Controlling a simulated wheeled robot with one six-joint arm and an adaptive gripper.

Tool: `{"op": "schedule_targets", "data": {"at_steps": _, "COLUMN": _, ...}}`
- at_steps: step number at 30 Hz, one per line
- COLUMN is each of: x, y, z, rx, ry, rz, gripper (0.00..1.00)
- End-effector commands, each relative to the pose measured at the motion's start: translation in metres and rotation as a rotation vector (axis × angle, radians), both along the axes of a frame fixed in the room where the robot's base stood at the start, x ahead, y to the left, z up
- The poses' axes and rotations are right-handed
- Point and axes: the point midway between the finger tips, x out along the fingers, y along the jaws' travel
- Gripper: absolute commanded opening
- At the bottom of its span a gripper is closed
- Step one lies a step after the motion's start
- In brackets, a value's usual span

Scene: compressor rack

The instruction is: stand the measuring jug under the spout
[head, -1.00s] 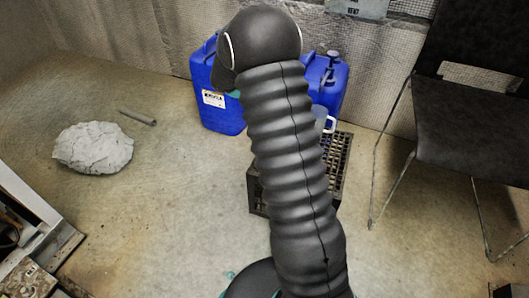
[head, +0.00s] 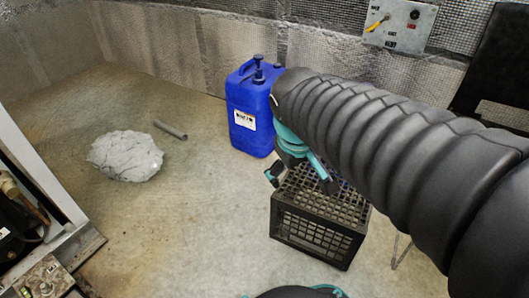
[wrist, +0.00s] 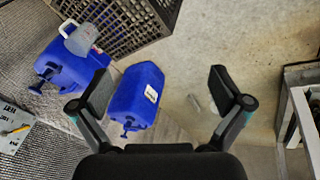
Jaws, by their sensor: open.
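The measuring jug (wrist: 78,41) is clear with a pale handle. In the wrist view it shows at the upper left, between a blue canister and the black crate; my arm hides it in the head view. Two blue canisters have black fittings on top: one (head: 247,108) stands by the wall and also shows in the wrist view (wrist: 135,92), the other (wrist: 72,68) is beside the jug. I cannot make out which fitting is the spout. My gripper (head: 300,181) is open and empty, above the near-left part of the crate; its fingers also show in the wrist view (wrist: 160,88).
The black slatted crate (head: 316,235) stands on the floor under my gripper. A grey rock (head: 126,156) and a short pipe (head: 171,130) lie on the floor at left. A switch box (head: 400,25) is on the wall. The floor between rock and crate is clear.

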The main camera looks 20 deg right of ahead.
Motion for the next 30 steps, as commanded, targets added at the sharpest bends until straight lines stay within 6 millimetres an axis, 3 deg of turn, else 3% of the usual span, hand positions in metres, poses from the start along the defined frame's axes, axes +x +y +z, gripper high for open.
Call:
{"op": "schedule_targets", "data": {"at_steps": 3, "x": -0.025, "y": 0.019, "z": 0.003, "rx": 0.102, "ry": -0.097, "rz": -0.059, "gripper": 1.00}}
{"op": "schedule_targets", "data": {"at_steps": 9, "x": -0.049, "y": 0.040, "z": 0.002, "rx": 0.227, "ry": -0.196, "rz": -0.127, "gripper": 1.00}}
{"op": "schedule_targets", "data": {"at_steps": 30, "x": -0.055, "y": 0.046, "z": 0.002, "rx": 0.263, "ry": -0.220, "rz": -0.146, "gripper": 1.00}}
